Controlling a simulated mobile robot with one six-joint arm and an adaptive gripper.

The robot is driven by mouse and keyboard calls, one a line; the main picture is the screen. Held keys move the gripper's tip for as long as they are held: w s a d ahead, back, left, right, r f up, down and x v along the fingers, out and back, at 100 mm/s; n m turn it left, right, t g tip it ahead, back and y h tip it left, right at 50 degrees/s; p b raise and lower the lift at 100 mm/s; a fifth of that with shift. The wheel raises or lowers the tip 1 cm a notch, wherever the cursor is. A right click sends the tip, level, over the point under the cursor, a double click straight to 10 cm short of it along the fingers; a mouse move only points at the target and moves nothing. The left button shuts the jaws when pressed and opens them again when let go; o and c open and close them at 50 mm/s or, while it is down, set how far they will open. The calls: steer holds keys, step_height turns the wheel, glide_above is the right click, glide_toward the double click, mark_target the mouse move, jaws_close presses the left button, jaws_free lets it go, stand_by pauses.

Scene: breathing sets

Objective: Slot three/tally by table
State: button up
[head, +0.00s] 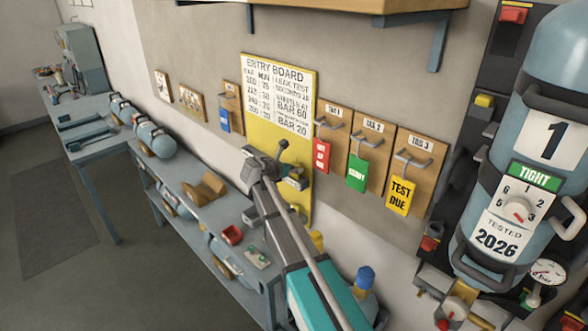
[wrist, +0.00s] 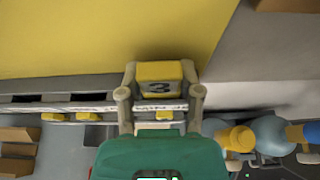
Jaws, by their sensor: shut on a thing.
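My gripper (wrist: 159,80) is shut on a yellow tally (wrist: 160,72) marked 3, seen in the wrist view with a finger on each side. A pale rail with "MIN" lettering (wrist: 88,107) runs across just below the tally. Dark slots show along it at left; I cannot tell whether the tally touches the rail. In the head view my gripper (head: 287,165) is in front of the lower part of the yellow entry board (head: 300,212). The board's printed table (head: 278,92) lists bar and minute values, too small to read surely. My arm hides part of the rail.
Tag boards hang right of the entry board, with red, green (head: 357,172) and yellow "TEST DUE" (head: 400,196) tags. Cylinder 1 (head: 553,138) stands at right with a dial (head: 517,209) and a gauge (head: 547,272). A shelf bench (head: 190,200) with cylinders runs along the left.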

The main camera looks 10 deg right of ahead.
mark_target(301, 146)
steer(key=shift+f+b, duration=0.5)
steer(key=shift+f, duration=0.1)
steer(key=o, duration=0.9)
steer(key=shift+r, duration=0.1)
steer(key=shift+o, duration=0.2)
steer(key=shift+r, duration=0.1)
step_height(301, 146, up, 10)
steer(key=p, duration=1)
stand_by(0.4)
